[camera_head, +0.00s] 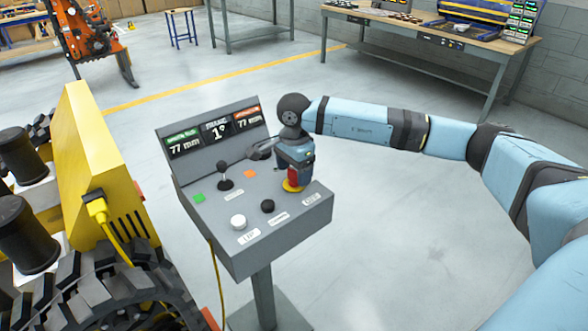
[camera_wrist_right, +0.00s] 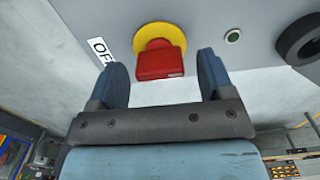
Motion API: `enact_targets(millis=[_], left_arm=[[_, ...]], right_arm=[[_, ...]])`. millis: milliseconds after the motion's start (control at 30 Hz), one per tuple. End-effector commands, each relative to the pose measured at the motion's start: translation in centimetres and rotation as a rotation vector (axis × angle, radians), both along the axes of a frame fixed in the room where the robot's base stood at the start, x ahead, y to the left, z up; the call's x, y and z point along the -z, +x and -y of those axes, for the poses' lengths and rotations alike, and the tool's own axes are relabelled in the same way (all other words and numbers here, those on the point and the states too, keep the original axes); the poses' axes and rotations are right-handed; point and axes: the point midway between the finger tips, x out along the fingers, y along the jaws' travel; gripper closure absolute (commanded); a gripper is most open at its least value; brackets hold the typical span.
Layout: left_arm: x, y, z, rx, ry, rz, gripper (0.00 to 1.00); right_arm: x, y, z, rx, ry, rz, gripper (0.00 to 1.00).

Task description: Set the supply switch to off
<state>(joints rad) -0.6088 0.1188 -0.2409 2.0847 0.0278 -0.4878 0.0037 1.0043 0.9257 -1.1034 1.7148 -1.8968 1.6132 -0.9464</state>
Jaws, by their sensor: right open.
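The supply switch, a red handle (camera_wrist_right: 160,66) on a round yellow base (camera_wrist_right: 160,36), stands on the grey control console. In the head view its yellow base (camera_head: 291,187) shows at the console's right side, partly covered by my right gripper (camera_head: 293,173). My right gripper (camera_wrist_right: 160,78) is open, with one blue finger on each side of the red handle and gaps visible between. A white label starting "OF" (camera_wrist_right: 99,49) lies beside the base, partly hidden by the left finger in the wrist view. My left gripper is not in view.
The console (camera_head: 215,205) also carries a black joystick (camera_head: 224,175), a white knob (camera_head: 238,222), a black knob (camera_head: 267,206) and displays (camera_head: 183,145) reading 77 mm. A yellow tracked machine (camera_head: 95,160) stands close on the left. Floor to the console's right is clear.

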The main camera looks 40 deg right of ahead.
Motion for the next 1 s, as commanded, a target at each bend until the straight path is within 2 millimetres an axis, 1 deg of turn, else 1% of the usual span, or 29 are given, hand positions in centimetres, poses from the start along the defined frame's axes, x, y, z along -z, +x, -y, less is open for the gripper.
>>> enact_targets(millis=[133, 233, 367, 500, 600, 700, 833, 1000], left_arm=[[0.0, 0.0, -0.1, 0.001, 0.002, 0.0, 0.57], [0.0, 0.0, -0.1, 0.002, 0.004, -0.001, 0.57], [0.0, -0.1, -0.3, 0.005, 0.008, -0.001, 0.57], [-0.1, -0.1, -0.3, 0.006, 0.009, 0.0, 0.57], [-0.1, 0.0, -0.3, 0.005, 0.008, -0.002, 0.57], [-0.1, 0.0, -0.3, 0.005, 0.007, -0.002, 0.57], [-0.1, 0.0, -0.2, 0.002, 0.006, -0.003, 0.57], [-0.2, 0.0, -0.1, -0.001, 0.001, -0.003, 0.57]], right_arm=[[-0.7, 0.0, 0.0, 0.0, 0.0, 0.002, 0.26], [-2.1, 0.0, 0.0, 0.001, -0.001, 0.002, 0.26], [-5.0, 0.1, 0.0, 0.001, -0.001, 0.004, 0.26], [-8.3, 0.1, 0.0, 0.0, -0.001, 0.004, 0.26], [-10.3, 0.1, 0.0, 0.0, 0.0, 0.003, 0.26], [-11.9, 0.0, 0.0, 0.0, 0.0, 0.002, 0.26], [-13.3, 0.0, 0.0, 0.0, 0.0, 0.002, 0.26], [-13.8, 0.0, 0.0, 0.0, 0.0, 0.0, 0.26]])
